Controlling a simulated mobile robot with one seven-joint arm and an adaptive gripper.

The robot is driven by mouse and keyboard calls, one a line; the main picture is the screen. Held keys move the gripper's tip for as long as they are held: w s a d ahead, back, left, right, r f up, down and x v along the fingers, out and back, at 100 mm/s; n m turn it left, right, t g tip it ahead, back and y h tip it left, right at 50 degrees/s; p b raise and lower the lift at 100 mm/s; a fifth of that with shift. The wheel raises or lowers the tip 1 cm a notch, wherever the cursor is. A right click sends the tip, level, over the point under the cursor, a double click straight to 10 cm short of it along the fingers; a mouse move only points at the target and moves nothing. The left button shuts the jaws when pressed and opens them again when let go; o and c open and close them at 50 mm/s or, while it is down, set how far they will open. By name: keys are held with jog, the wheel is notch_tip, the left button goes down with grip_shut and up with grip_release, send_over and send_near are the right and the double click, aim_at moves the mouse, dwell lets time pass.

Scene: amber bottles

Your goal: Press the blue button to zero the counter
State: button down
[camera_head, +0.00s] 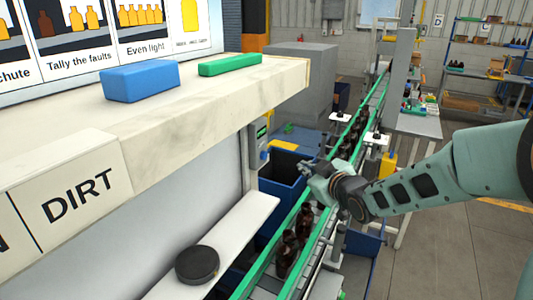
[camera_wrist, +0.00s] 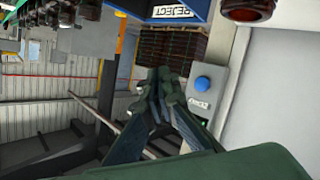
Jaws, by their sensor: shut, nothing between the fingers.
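The round blue button (camera_wrist: 202,83) sits on a light grey panel (camera_wrist: 218,78) with a small label, right of my fingertips in the wrist view. My gripper (camera_wrist: 163,80) is shut and empty, its fingers together and apart from the button in the picture. In the head view, the grey counter box (camera_head: 262,136) with a green display hangs on a post past the end of the shelf. My gripper (camera_head: 308,172) is right of and below that box, over the conveyor side.
The green-edged conveyor (camera_head: 325,222) carries several dark bottles (camera_head: 286,252) beneath my gripper. Blue bins (camera_head: 285,178) stand beside it. A stone shelf (camera_head: 200,112) at left holds a blue block (camera_head: 140,82) and a green block (camera_head: 230,65). A black puck (camera_head: 197,263) lies on a white ledge.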

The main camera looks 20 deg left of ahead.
aim_at(264, 155)
jog(key=a+b, duration=0.5)
jog(key=a, duration=0.3)
jog(key=shift+w+a, duration=0.35)
jog(key=shift+a+f+b, duration=0.1)
jog(key=shift+a+b, duration=0.1)
jog(key=shift+b, duration=0.15)
dwell(1.2)
jog(key=shift+a, duration=0.25)
jog(key=shift+w+a+b, duration=0.1)
jog(key=shift+a+b, duration=0.35)
jog(key=shift+b, duration=0.25)
dwell(0.7)
jog(key=shift+d, duration=0.1)
jog(key=shift+d+p, duration=0.3)
jog(key=shift+d, duration=0.5)
